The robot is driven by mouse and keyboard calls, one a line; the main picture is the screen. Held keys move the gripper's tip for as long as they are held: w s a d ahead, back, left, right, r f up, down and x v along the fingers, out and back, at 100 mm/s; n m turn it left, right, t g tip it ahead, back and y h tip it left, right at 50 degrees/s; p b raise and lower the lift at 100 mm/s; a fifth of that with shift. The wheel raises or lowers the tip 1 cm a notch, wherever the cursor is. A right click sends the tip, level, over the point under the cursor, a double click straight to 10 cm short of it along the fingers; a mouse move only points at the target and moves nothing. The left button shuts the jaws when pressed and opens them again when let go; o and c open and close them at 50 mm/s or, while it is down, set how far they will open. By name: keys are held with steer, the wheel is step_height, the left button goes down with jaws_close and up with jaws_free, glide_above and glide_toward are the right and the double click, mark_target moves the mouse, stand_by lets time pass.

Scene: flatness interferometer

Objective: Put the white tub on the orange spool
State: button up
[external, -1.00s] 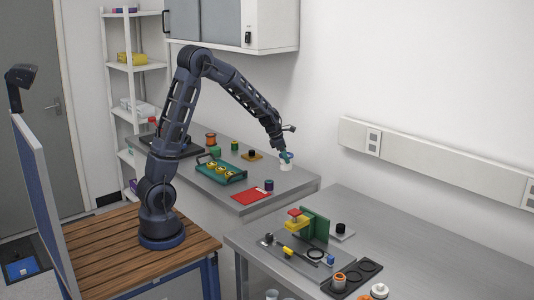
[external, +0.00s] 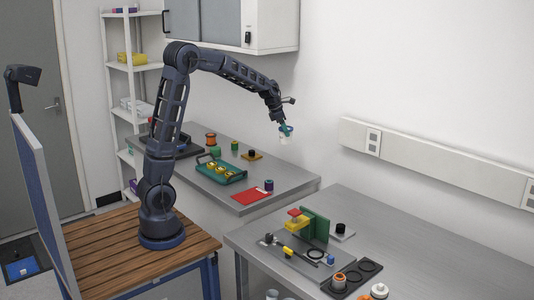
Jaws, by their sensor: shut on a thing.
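My gripper (external: 286,129) is shut on the white tub (external: 284,140). It holds the small tub in the air above the right part of the back bench, clear of the bench top. An orange spool-like piece (external: 211,139) stands upright near the back left of that bench, to the left of my gripper and lower. Another orange piece with a pale rim (external: 339,281) sits in a black holder on the front bench; which of the two is the spool is hard to tell at this size.
On the back bench (external: 300,183) are a teal tray (external: 238,178) with yellow pieces, a red sheet (external: 251,197), a dark blue spool (external: 268,185) and green pieces (external: 215,151). A green upright panel (external: 316,223) stands on the front bench. The back bench's right end is clear.

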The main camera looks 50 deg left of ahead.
steer(key=w+a+r+n, duration=0.1)
steer(key=w+a, duration=0.2)
steer(key=a, duration=0.5)
steer(key=w+a+r+n, duration=0.15)
steer(key=w+a, duration=0.25)
steer(key=a, duration=0.4)
step_height(320, 180, up, 4)
steer(key=f+n+y, duration=0.1)
steer(key=n+y, duration=0.3)
steer(key=n, duration=0.3)
glide_above(210, 135)
steer(key=shift+t, duration=0.4)
step_height(210, 135, down, 19)
steer(key=shift+w, duration=0.1)
steer(key=shift+f, duration=0.15)
steer(key=o, duration=1)
